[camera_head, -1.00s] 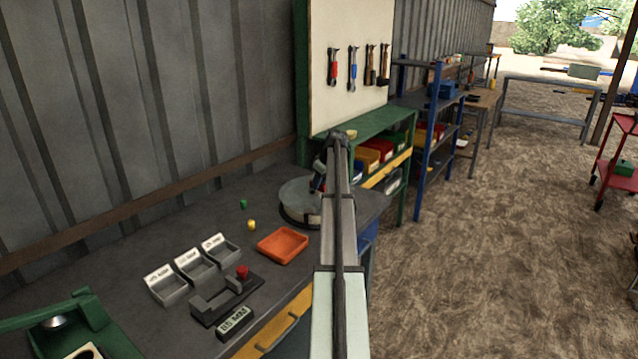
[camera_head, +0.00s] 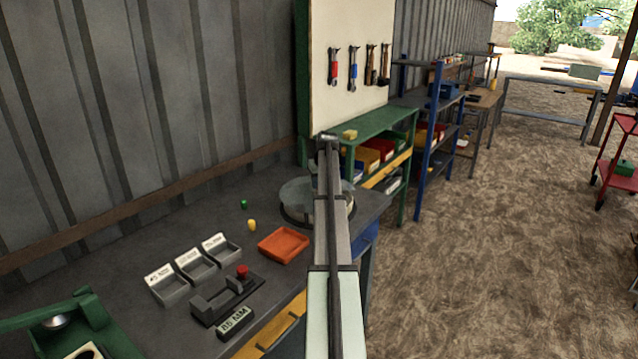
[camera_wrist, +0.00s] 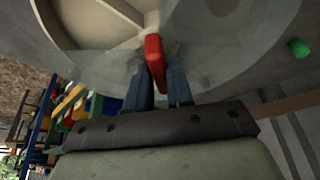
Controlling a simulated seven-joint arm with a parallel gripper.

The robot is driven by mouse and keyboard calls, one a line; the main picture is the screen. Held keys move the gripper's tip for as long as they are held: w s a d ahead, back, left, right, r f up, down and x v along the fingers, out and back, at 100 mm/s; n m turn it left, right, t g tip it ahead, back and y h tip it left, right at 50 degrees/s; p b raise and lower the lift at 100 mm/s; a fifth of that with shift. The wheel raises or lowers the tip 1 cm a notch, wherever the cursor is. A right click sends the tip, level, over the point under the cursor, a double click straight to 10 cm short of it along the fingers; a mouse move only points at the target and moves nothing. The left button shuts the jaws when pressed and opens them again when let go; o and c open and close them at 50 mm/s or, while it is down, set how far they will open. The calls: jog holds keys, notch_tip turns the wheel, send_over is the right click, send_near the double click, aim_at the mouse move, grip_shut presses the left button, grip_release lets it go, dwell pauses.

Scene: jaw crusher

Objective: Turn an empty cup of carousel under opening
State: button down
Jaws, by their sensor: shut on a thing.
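The carousel (camera_head: 294,194) is a round grey drum near the far right end of the bench, partly covered by my arm in the head view. In the wrist view its grey, see-through-looking top (camera_wrist: 235,55) fills the upper part. A cream sector (camera_wrist: 90,22) with a dividing wall shows clearer at upper left and looks empty where visible. My gripper (camera_wrist: 160,80) is over the carousel, its two dark blue fingers shut on a red upright tab (camera_wrist: 154,52). The gripper's fingers are hidden behind my arm in the head view. What lies under the rest of the top is unclear.
An orange tray (camera_head: 283,245), small labelled grey bins (camera_head: 196,263) and a dark fixture with a red knob (camera_head: 242,270) stand in front. A green piece (camera_head: 243,204) and a yellow piece (camera_head: 252,225) lie left of the carousel. Green shelving (camera_head: 372,124) stands behind.

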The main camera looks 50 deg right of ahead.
jog(key=shift+w+a+m+g+h, duration=0.1)
jog(key=shift+m+g+h, duration=0.25)
jog(key=shift+m, duration=0.75)
jog(key=shift+m+g+h, duration=0.25)
jog(key=shift+m+g, duration=0.1)
jog(key=shift+m, duration=0.75)
jog(key=shift+m+g, duration=0.4)
jog(key=shift+m, duration=0.9)
jog(key=shift+m+h, duration=0.3)
jog(key=shift+m, duration=0.2)
jog(key=c, duration=1.1)
grip_release()
jog(key=v, duration=1.3)
jog(key=shift+w+a+r, duration=0.25)
jog(key=shift+r, duration=0.1)
